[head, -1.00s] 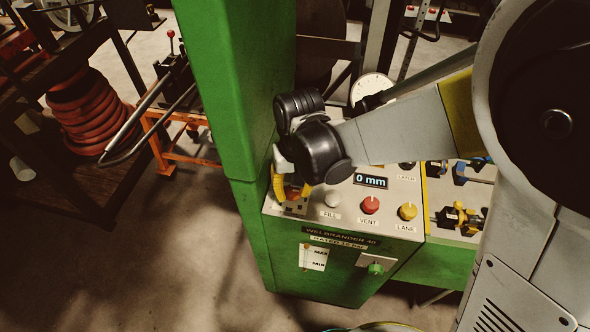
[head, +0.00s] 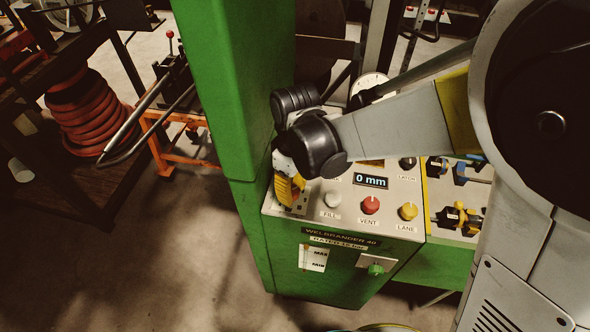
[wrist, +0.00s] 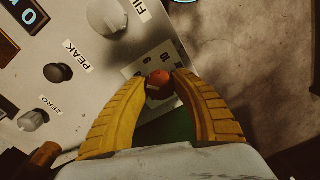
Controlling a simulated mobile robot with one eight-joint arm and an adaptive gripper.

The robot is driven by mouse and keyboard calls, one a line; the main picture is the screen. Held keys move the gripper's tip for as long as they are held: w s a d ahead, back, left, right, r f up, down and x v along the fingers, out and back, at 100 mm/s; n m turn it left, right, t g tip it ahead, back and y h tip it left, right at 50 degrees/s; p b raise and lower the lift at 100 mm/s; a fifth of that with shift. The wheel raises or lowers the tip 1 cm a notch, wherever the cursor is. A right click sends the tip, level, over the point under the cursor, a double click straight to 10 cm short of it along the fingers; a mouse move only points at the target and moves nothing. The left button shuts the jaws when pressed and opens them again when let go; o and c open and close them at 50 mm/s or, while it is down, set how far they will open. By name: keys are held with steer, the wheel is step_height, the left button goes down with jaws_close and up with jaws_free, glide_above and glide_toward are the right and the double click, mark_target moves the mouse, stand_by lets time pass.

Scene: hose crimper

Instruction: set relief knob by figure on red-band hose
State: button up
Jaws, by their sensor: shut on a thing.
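My gripper (wrist: 161,80) has its two yellow fingers closed around a small orange-red knob (wrist: 158,83), which I take to be the relief knob. The knob sits on a pale scale plate (wrist: 133,69) with dark figures, partly hidden by the fingers and hard to read. In the head view my gripper (head: 287,197) is at the left front corner of the grey panel (head: 392,184), and its fingers hide the knob. No red band on a hose can be made out. A coil of reddish hose (head: 88,113) lies at the far left.
Close by on the panel are the white FILL knob (head: 332,199), red VENT knob (head: 371,204) and yellow LANE knob (head: 408,211). A display (head: 371,181) reads 0 mm. The green column (head: 238,90) rises beside my gripper. The floor at front left is clear.

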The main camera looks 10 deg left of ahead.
mark_target(294, 188)
steer(key=shift+n, duration=0.3)
steer(key=o, duration=1.2)
step_height(294, 188, up, 12)
steer(key=shift+w+d, duration=0.15)
steer(key=shift+w, duration=0.15)
